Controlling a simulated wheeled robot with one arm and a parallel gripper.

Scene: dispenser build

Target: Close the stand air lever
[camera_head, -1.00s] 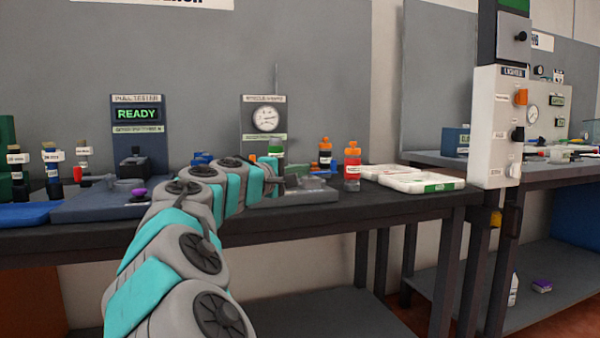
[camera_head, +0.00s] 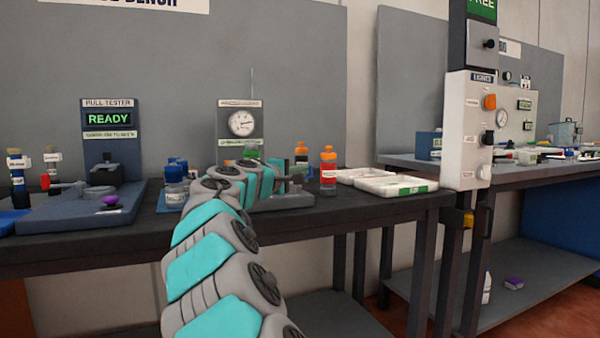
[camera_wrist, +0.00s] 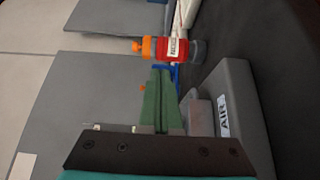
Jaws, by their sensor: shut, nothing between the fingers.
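The gauge stand (camera_head: 240,125) stands on the dark bench with a round dial on its upright panel. In the wrist view, a grey block with an AIR label (camera_wrist: 224,116) lies right of my gripper. A paler rounded piece (camera_wrist: 201,116) sits between that label and the fingers; I cannot tell for sure whether it is the air lever. My gripper (camera_wrist: 160,74) has its green fingers together, with nothing between them. It is close beside the pale piece; contact cannot be judged. In the head view my arm reaches to the stand's base (camera_head: 290,202) and hides part of it.
A red bottle with an orange cap (camera_head: 328,172) stands right of the stand and shows just beyond my fingertips in the wrist view (camera_wrist: 172,48). White trays (camera_head: 395,186) lie farther right. The pull tester (camera_head: 108,140) is at left. A white switch post (camera_head: 470,130) rises at right.

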